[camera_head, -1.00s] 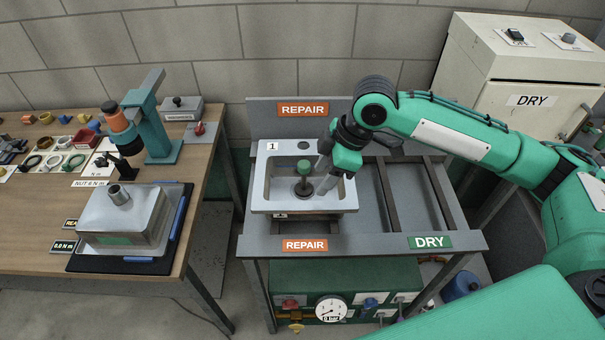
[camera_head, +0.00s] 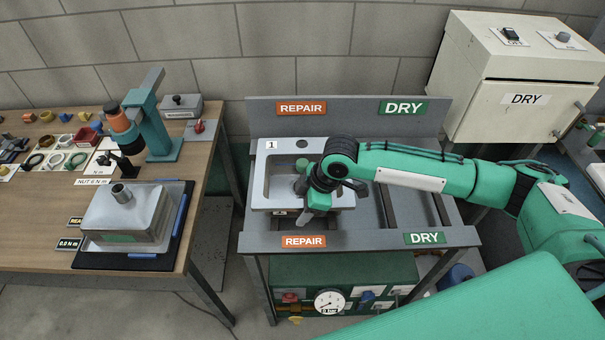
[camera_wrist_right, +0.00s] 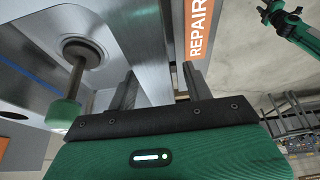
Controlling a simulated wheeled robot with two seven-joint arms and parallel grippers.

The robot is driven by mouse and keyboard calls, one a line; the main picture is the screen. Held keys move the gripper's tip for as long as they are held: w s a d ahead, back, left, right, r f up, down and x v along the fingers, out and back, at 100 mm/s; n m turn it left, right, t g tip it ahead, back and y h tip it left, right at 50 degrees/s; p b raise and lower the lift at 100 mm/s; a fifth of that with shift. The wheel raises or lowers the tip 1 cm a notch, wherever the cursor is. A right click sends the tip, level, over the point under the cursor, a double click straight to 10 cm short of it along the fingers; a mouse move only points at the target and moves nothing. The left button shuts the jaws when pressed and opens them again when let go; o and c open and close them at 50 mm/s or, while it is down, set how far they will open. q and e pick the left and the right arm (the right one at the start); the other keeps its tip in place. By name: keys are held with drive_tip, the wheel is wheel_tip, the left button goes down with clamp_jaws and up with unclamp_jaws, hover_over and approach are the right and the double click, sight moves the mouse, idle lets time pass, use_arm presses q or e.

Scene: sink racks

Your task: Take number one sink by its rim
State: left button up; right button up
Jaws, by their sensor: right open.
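The number one sink (camera_head: 261,185) is a pale metal basin marked "1" on its back rim. It sits on the left REPAIR side of the rack. A post with a green knob stands at its drain, and the wrist view shows this green knob (camera_wrist_right: 63,112) too. My right gripper (camera_head: 308,212) is at the sink's front rim, pointing down, and hides part of it. In the right wrist view its open fingers (camera_wrist_right: 160,92) appear on either side of the front wall, one over the bowl and one outside. Contact with the rim cannot be told.
The grey rack (camera_head: 370,241) has a free DRY side to the right, with bare rails. A wooden bench (camera_head: 40,205) on the left holds a metal box (camera_head: 125,215) and a teal press (camera_head: 160,130). A cream DRY cabinet (camera_head: 520,110) stands at back right.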

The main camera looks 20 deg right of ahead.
drive_tip(key=shift+f+p, duration=0.25)
drive_tip(key=shift+p, duration=0.05)
idle(0.6)
clamp_jaws()
drive_tip(key=shift+w+r, duration=0.1)
